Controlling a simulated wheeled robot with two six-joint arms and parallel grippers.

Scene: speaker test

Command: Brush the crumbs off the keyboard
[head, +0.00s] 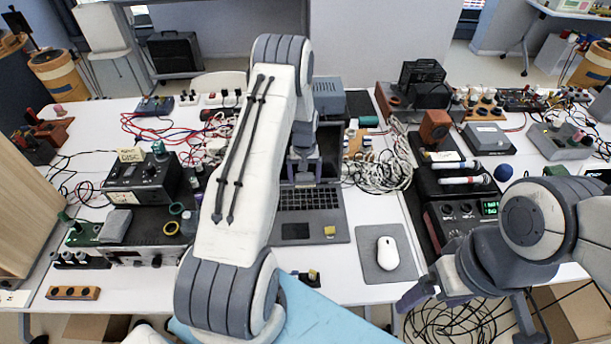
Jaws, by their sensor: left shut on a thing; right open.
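An open laptop with a dark keyboard (312,198) stands in the middle of the white table. Its screen is largely hidden behind my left arm. A small pale yellow spot shows at the right of the palm rest; I cannot make out crumbs on the keys. My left gripper (304,168) reaches over the laptop, at the back edge of the keyboard. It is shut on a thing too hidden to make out. I cannot tell whether that thing touches the keys. My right gripper (467,312) is open and empty at the table's front edge, right of the mouse.
A white mouse (388,253) lies on a grey pad (374,272) right of the laptop. A black device (455,222) stands further right, with cables (380,168) bundled behind the mouse. A black meter box (143,180) stands at left. A small dark block lies before the laptop.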

